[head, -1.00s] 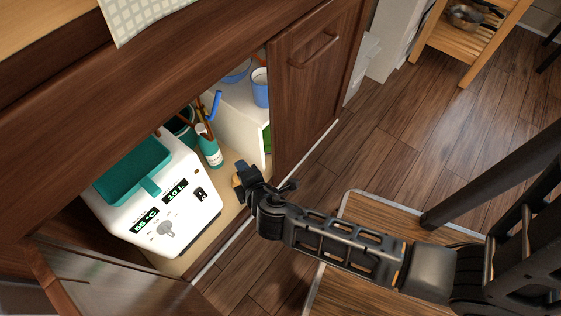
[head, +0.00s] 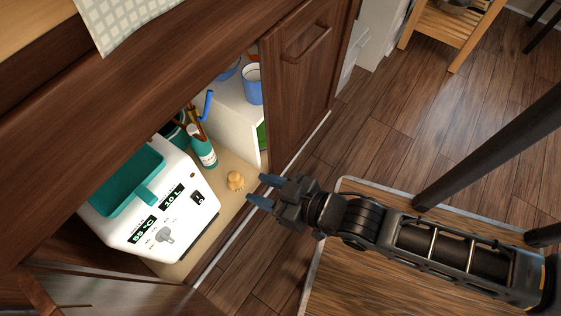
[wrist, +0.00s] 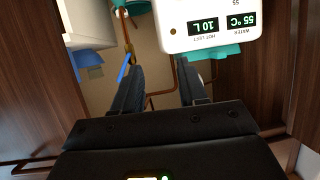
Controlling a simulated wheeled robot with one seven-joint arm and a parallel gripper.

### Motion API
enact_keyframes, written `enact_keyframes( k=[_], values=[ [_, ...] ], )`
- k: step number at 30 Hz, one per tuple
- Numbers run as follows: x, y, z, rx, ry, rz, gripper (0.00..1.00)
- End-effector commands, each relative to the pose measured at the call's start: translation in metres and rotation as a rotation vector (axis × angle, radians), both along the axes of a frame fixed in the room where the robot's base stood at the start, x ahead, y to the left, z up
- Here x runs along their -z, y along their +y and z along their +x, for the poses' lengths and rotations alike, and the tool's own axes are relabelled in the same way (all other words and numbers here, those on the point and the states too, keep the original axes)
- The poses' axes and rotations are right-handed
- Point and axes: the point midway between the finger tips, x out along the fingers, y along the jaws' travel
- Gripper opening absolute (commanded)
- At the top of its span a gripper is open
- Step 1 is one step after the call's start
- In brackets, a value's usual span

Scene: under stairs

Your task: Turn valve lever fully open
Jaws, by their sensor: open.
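The blue valve lever (head: 208,104) is at the back of the open cabinet, beside copper-coloured pipes (head: 191,113). In the wrist view the lever (wrist: 124,67) is left of centre, slanting next to a vertical copper pipe (wrist: 127,32). Its lower part and the valve body are hard to make out. My gripper (head: 262,191) is open and empty at the cabinet's front edge, pointing in, well short of the lever. In the wrist view both fingers of my gripper (wrist: 162,72) are apart with nothing between them.
A white water heater (head: 170,205) with displays and a teal top stands left inside. A cabinet door (head: 307,80) is to the right.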

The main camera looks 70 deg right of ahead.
Motion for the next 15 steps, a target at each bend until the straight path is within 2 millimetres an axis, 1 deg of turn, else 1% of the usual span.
enact_keyframes(
  k=[3,9,15],
  values=[
    [-0.021,-0.002,-0.012,0.049,-0.066,0.109,0.42],
    [-0.051,-0.009,-0.027,0.122,-0.162,0.26,0.42],
    [-0.07,-0.015,-0.037,0.172,-0.226,0.356,0.42]
  ],
)
